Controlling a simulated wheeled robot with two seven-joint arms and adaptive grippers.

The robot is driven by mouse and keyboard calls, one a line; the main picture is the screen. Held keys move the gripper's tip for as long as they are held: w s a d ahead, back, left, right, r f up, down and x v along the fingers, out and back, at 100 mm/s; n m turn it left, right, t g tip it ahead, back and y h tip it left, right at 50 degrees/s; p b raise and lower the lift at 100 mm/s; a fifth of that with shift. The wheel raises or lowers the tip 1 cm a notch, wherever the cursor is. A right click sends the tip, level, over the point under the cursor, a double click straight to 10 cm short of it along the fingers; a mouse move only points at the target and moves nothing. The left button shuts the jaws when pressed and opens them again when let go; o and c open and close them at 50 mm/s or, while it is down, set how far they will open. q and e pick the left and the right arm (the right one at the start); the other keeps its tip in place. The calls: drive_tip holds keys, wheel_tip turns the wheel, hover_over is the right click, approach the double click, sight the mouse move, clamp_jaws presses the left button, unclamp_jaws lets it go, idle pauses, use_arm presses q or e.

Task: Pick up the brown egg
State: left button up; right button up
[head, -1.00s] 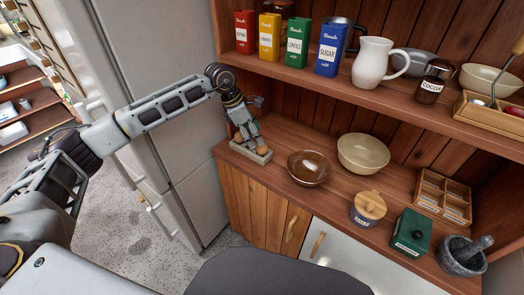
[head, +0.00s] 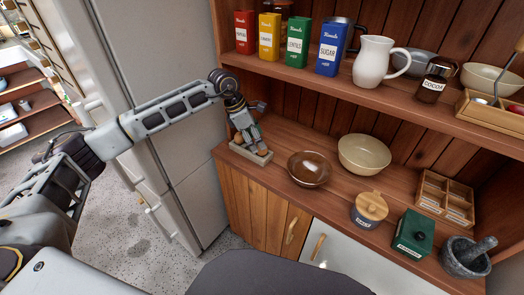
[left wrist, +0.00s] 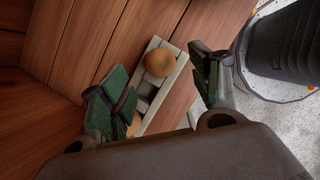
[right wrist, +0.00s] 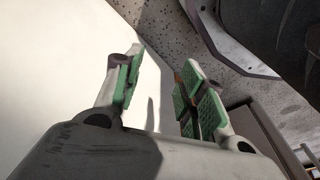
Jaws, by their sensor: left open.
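A brown egg (left wrist: 159,62) sits in one end of a pale grey egg tray (left wrist: 152,104) in the left wrist view. A second brown egg (left wrist: 134,124) shows lower in the same tray, partly hidden by my left finger. In the head view the tray (head: 240,152) stands at the left end of the wooden counter. My left gripper (head: 247,144) is over it, pointing down. In the left wrist view my left gripper (left wrist: 162,80) is open and empty, its green-padded fingers to either side of the tray. My right gripper (right wrist: 162,88) is open and empty, away from the counter.
A brown bowl (head: 309,169) and a cream bowl (head: 364,154) stand right of the tray. A lidded jar (head: 369,210), green box (head: 413,233) and mortar (head: 466,257) are further right. A shelf (head: 300,75) with tins overhangs; the fridge (head: 165,100) stands left.

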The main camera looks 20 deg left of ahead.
use_arm(q)
drive_tip(key=shift+d+f, duration=0.2)
drive_tip(key=shift+f, duration=0.3)
drive_tip(key=shift+w+d+f+b, duration=0.1)
drive_tip(key=shift+d+f+b, duration=0.05)
drive_tip(key=shift+f+b, duration=0.3)
drive_tip(key=shift+b+x, duration=0.5)
drive_tip(key=shift+x, duration=0.5)
drive_tip(key=shift+w+f, duration=0.1)
drive_tip(key=shift+f, duration=0.1)
use_arm(e)
drive_tip(key=r, duration=0.3)
drive_tip(key=a+r, duration=0.1)
drive_tip(key=r, duration=0.1)
drive_tip(key=shift+w, duration=0.35)
use_arm(q)
drive_tip(key=c, duration=0.8)
